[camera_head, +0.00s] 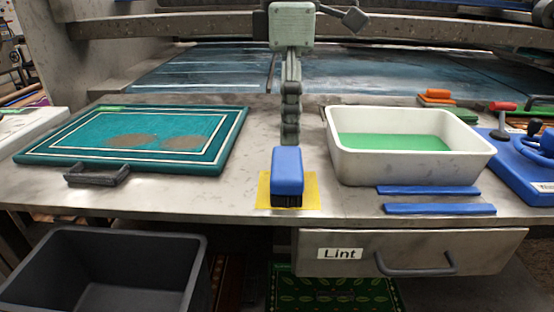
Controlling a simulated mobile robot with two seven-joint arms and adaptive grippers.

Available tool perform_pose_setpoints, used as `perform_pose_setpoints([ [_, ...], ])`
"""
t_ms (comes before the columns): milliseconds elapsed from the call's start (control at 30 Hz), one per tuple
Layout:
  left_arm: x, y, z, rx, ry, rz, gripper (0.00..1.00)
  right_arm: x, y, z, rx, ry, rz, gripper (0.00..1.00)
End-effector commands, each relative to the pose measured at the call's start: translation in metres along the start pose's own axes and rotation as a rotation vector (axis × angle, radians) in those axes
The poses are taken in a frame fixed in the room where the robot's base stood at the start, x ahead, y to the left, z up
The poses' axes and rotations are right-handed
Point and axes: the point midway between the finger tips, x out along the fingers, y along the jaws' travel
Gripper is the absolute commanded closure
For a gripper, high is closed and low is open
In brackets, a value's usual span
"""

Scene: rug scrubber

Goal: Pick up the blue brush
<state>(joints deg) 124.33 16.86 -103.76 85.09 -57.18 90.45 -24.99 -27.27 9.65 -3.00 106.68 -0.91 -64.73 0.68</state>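The blue brush (287,170) stands upright on a yellow pad (312,190) near the front edge of the metal worktop. It has a blue block body on top and dark bristles below. Its bristles rest on the pad and nothing touches its sides. Neither my left nor my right gripper shows in the head view.
A white basin (400,171) of green liquid stands right of the brush, with two blue strips (440,209) in front. A grey-green post (290,95) rises behind. A teal rug (60,141) lies left. Below are a dark bin (60,270) and a "Lint" drawer (450,240).

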Motion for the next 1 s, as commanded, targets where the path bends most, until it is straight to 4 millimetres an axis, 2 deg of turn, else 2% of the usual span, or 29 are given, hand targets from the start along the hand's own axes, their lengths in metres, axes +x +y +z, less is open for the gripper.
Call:
perform_pose_setpoints([
  [400, 0.046, -0.002, -0.003, 0.002, 0.006, -0.001, 0.00, 0.001, 0.001, 0.007, -0.001, -0.006, 0.000, 0.74],
  [600, 0.072, -0.002, -0.003, 0.001, 0.003, 0.000, 0.00, 0.014, 0.000, 0.014, -0.001, -0.019, -0.003, 0.74],
  [867, 0.076, -0.002, -0.003, 0.001, 0.001, 0.001, 0.00, 0.013, 0.000, 0.003, 0.001, -0.001, -0.004, 0.74],
  [1000, 0.076, -0.002, -0.003, 0.001, 0.001, 0.001, 0.15, 0.013, -0.001, 0.003, 0.002, 0.000, -0.006, 0.74],
])
